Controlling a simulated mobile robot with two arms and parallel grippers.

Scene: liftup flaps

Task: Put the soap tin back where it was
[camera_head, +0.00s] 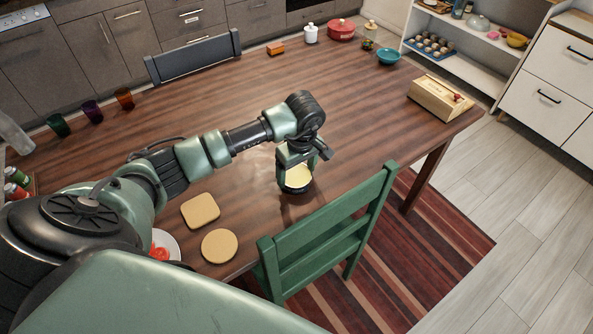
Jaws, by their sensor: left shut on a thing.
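My left gripper (298,160) reaches across the table and points down near its front edge. It is shut on a small round tin (297,179) with a pale yellow top and a dark rim, which I take for the soap tin. The fingers partly hide the tin. I cannot tell whether it touches the table or hangs just above it. My right gripper is not in view.
A green chair (328,232) stands close to the tin. A square tan board (200,211) and a round one (219,246) lie left of it. A wooden box (436,98) sits at the table's right end. The table's middle (250,85) is clear.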

